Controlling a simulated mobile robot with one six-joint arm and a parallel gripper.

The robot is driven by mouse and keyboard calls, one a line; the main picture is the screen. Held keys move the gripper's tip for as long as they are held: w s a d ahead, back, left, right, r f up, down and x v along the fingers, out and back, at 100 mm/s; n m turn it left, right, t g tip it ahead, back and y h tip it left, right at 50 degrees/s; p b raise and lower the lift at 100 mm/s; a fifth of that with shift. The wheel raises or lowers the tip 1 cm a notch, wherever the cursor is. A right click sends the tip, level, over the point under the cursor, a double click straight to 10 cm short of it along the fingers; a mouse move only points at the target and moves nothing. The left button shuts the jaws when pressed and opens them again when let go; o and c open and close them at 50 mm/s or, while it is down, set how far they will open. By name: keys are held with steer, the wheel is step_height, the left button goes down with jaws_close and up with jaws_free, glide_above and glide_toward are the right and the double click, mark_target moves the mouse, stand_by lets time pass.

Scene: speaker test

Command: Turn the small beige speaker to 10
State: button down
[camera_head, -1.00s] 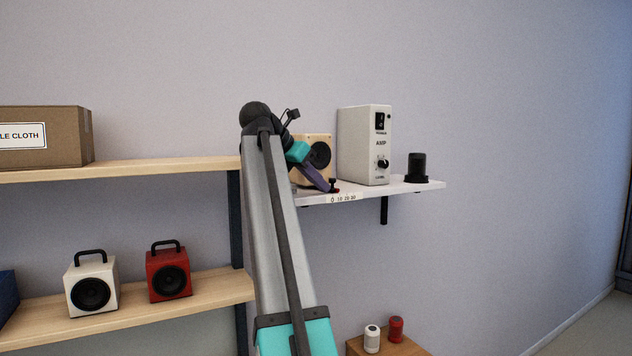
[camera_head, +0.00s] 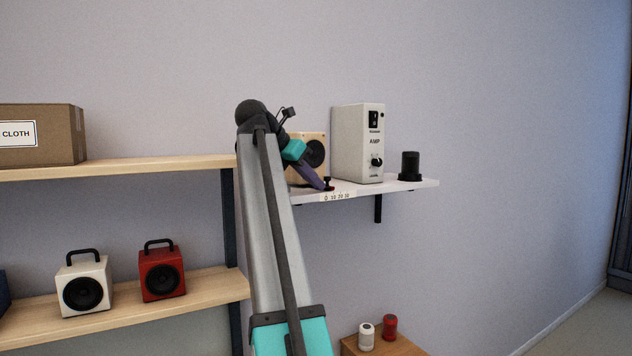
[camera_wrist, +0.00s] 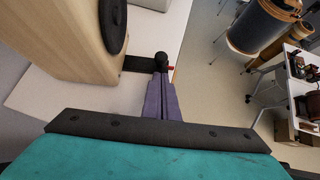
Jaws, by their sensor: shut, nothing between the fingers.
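The small beige speaker (camera_head: 316,153) stands on a white wall shelf (camera_head: 402,186), partly hidden behind my arm in the head view. In the wrist view its wooden side (camera_wrist: 75,35) is at the upper left. A black arm (camera_wrist: 138,63) reaches out from beside the speaker to a black knob (camera_wrist: 161,60) with a red tip. A scale strip (camera_head: 338,197) with small numbers is on the shelf's front edge. My gripper (camera_wrist: 162,83) is shut and empty, its purple fingers right at the knob; I cannot tell if they touch it. It also shows in the head view (camera_head: 325,186).
A wooden shelf on the left holds a cardboard box (camera_head: 45,135). White (camera_head: 84,287) and red (camera_head: 162,274) speakers stand below. Free room is in front of the white shelf.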

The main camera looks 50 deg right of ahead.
steer(key=a, duration=0.3)
steer(key=shift+w+a+p, duration=0.15)
steer(key=shift+a+p, duration=0.05)
steer(key=shift+p, duration=0.15)
steer(key=shift+w+a+r+b, duration=0.2)
steer(key=shift+a+b, duration=0.05)
steer(key=shift+b, duration=0.05)
steer(key=s+b+v, duration=0.1)
steer(key=b+v, duration=0.2)
steer(key=v, duration=0.6)
steer(key=shift+w+r, duration=0.15)
steer(key=shift+w, duration=0.15)
step_height(320, 180, up, 9)
steer(key=p, duration=0.9)
steer(key=shift+r, duration=0.25)
steer(key=shift+r+p, duration=0.35)
steer(key=shift+p, duration=0.15)
